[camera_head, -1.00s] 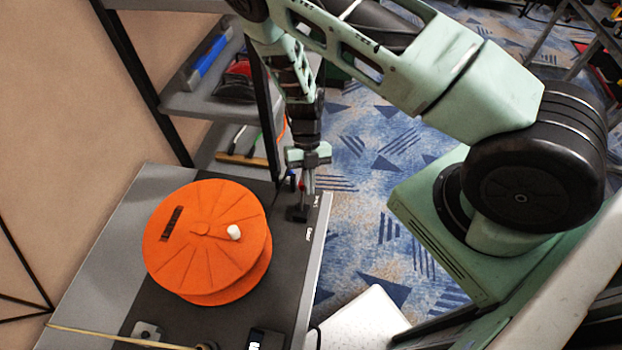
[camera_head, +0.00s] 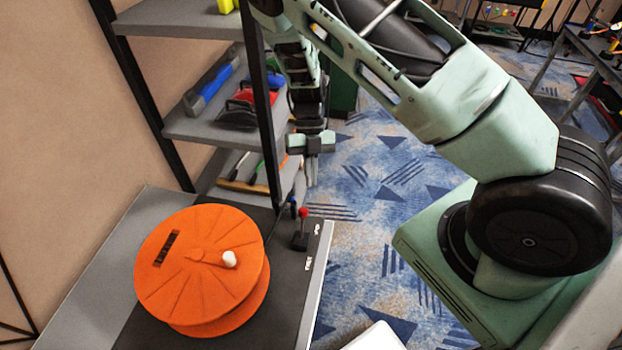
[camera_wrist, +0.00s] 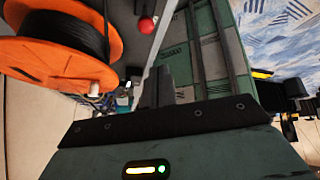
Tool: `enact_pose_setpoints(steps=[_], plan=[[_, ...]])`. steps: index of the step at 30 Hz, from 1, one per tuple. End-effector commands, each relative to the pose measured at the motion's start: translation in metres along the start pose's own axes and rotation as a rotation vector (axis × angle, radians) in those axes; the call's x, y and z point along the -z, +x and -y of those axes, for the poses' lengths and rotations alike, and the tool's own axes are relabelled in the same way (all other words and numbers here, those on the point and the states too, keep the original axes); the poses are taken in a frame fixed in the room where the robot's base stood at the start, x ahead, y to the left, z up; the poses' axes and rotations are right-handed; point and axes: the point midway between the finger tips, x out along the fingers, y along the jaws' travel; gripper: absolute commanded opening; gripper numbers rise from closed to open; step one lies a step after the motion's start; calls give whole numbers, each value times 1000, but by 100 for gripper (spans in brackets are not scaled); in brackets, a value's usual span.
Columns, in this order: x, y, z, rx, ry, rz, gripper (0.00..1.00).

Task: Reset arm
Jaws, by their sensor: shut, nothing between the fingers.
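My arm reaches across the top of the head view. My gripper (camera_head: 311,172) points down above the right edge of the table, behind a small red-topped joystick (camera_head: 301,228), and is apart from it. My gripper's dark fingers (camera_wrist: 157,88) also show in the wrist view, shut with nothing between them. The red ball top of the joystick (camera_wrist: 146,25) is above the fingers in the wrist view.
An orange cable reel (camera_head: 205,270) sits on the grey and black table (camera_head: 100,270). A metal shelf (camera_head: 180,25) with tools stands behind the table. Blue patterned carpet (camera_head: 375,190) lies to the right. The wrist view also shows the orange reel (camera_wrist: 60,62) at left.

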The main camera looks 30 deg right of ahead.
Motion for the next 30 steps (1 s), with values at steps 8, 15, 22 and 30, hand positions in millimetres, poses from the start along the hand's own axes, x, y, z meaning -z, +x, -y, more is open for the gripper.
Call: enact_pose_setpoints(steps=[8, 15, 22, 30], plan=[[0, 0, 0, 0, 0, 0, 0], [-9, -3, -34, -100, 41, 105, 0], [-21, -49, -141, -478, 341, 436, 0], [28, -98, -182, -795, 913, 598, 0]])
